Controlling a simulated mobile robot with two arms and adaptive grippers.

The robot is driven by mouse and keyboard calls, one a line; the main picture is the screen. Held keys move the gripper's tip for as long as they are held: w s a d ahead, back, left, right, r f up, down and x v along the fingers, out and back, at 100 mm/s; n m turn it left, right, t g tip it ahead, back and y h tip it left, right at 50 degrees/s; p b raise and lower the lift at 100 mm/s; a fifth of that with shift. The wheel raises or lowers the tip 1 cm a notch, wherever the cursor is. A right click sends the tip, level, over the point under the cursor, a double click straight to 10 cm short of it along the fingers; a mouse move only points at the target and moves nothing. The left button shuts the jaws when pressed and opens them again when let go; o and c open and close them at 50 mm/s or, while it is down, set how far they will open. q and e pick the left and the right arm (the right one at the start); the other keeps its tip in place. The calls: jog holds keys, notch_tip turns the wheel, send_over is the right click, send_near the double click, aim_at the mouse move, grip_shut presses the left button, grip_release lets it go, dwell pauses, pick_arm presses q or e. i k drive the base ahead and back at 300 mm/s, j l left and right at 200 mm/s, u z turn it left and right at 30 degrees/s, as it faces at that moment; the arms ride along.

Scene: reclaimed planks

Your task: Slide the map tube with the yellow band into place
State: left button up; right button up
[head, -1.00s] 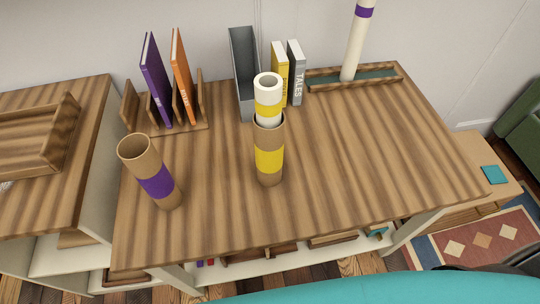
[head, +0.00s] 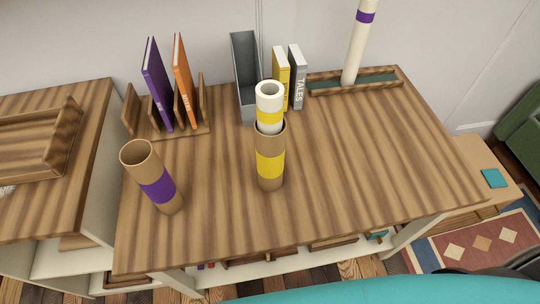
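A white map tube with a yellow band (head: 269,94) stands upright in a brown cardboard holder with a yellow band (head: 270,164). Its lower part is hidden inside the holder and its top sticks out above the rim. A second brown holder with a purple band (head: 156,185) stands to the left, with its open top showing and no tube sticking out. A white map tube with a purple band (head: 358,44) stands in a wooden tray at the back right. Neither of my grippers is in view.
A wooden rack (head: 190,128) holds a purple book (head: 157,84) and an orange book (head: 184,80). A grey file box (head: 246,78), a yellow book (head: 281,78) and a grey book (head: 297,78) stand at the back. The tabletop's right half (head: 390,155) is clear.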

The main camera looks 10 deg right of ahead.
aim_at(269, 150)
jog(key=i, duration=0.1)
jog(key=k+j+u, duration=0.15)
jog(key=k, duration=0.25)
jog(key=k+j+u, duration=0.15)
jog(key=k, duration=0.2)
jog(key=k+j+u, duration=0.15)
jog(key=k, duration=0.2)
jog(key=i, duration=0.5)
